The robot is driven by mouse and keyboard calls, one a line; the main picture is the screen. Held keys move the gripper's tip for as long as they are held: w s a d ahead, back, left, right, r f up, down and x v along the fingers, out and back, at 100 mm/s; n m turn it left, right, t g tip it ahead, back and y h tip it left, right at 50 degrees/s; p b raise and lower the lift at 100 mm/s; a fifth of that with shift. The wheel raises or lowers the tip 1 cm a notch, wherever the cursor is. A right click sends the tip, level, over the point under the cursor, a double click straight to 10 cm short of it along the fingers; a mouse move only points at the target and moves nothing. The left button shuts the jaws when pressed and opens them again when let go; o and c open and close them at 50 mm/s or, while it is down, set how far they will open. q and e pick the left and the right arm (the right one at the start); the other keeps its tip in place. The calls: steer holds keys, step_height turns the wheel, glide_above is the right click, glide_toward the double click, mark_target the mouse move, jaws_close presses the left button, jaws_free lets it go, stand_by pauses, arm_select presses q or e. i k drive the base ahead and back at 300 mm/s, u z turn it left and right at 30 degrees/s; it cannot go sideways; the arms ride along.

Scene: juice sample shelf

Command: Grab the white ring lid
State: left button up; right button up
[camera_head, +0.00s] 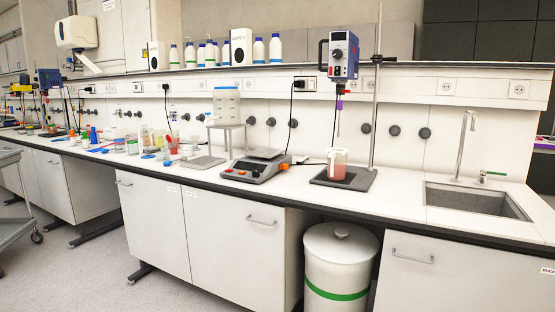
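I cannot make out a white ring lid for certain; the small items on the bench are too tiny to tell apart. A cluster of small jars (132,147), bottles and coloured lids stands on the left half of the white bench top (400,182). Flat blue lids (148,156) lie near the front edge there. Neither of my grippers is in this view.
A white bin (338,265) stands below. A grey cart (15,185) is at far left. The front floor is clear.

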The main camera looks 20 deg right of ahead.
mark_target(332, 153)
steer(key=u, duration=0.6)
steer(key=i, duration=1.15)
steer(key=z, duration=0.3)
steer(key=i, duration=1.05)
steer(key=z, duration=0.9)
